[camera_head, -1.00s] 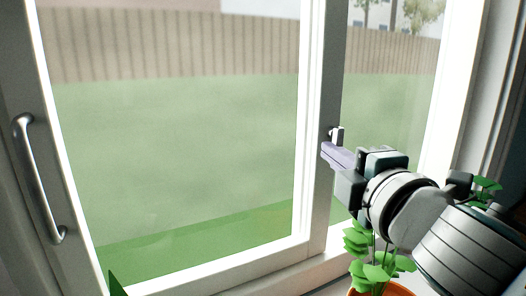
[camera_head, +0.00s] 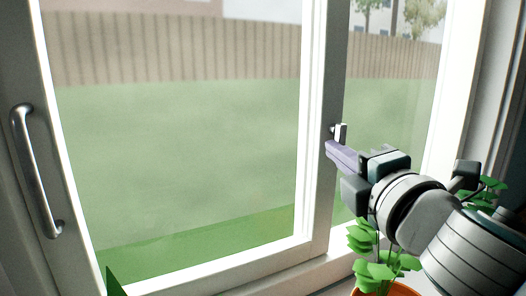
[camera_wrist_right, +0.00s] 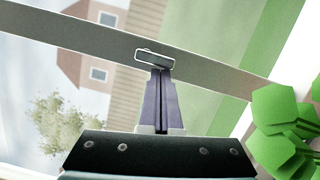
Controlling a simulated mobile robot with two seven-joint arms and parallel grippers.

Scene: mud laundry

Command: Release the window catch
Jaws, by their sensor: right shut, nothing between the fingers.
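The window catch (camera_head: 340,133) is a small pale metal piece on the dark inner stile of the white-framed window (camera_head: 311,120). In the right wrist view the catch (camera_wrist_right: 154,58) shows as a small rounded frame on the grey stile. My right gripper (camera_head: 330,148) is shut and empty, with its purple fingers pointing at the stile just below the catch. In the wrist view the right fingertips (camera_wrist_right: 160,72) are at the catch's lower edge; I cannot tell whether they touch it. My left gripper is not in view.
A metal handle (camera_head: 38,172) is on the window's left stile. A leafy plant in an orange pot (camera_head: 385,289) stands under my right arm. More leaves (camera_head: 490,190) show at the right. A green leaf tip (camera_head: 115,284) is at the bottom left.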

